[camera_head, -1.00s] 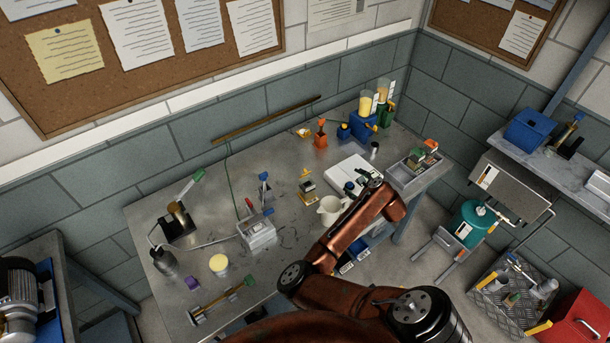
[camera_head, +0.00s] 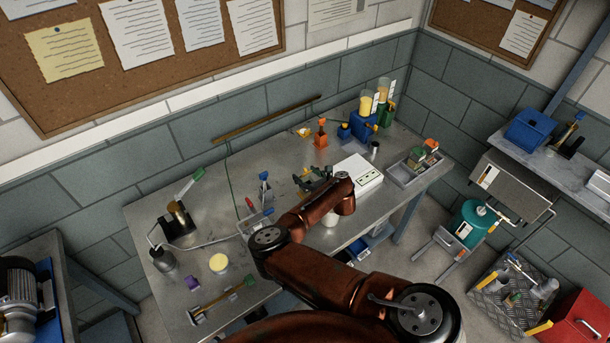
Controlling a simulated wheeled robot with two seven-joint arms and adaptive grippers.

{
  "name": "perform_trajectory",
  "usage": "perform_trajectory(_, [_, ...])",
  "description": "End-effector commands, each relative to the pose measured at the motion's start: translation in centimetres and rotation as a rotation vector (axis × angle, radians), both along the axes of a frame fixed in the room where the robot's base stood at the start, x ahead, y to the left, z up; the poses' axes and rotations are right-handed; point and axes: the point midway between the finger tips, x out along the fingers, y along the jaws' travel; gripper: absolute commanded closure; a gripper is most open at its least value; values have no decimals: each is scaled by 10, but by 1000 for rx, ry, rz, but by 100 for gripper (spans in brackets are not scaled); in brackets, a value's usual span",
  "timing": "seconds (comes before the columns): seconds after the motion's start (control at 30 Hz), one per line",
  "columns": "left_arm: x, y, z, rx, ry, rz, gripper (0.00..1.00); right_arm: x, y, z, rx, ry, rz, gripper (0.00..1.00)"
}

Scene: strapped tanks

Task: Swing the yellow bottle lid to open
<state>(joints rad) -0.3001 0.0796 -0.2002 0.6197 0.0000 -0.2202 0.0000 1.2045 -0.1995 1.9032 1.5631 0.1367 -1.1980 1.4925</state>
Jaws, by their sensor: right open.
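My right gripper (camera_head: 313,180) is over the middle of the workbench, just left of the white box. Its dark fingers are open. It is at the spot where the small bottle with the yellow lid stood in the earlier frame. The fingers and wrist now hide most or all of that bottle and lid, so I cannot tell whether they touch it or how the lid stands. My right arm reaches up from the bottom right and bends back at the wrist. My left gripper is not in view.
On the workbench (camera_head: 150,215), a white box (camera_head: 358,175) lies right of the gripper and a grey tray (camera_head: 412,170) lies farther right. An orange-topped item (camera_head: 321,138) stands behind.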

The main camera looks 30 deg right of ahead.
Motion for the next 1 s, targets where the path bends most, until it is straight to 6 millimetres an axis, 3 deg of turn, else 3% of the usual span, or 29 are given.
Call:
perform_trajectory(0.37, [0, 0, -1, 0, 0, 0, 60, 7, -1, -3, -2, 0, -1, 47])
perform_trajectory(1.0, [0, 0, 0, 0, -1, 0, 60, 7, 0, -3, -2, 0, 0, 90])
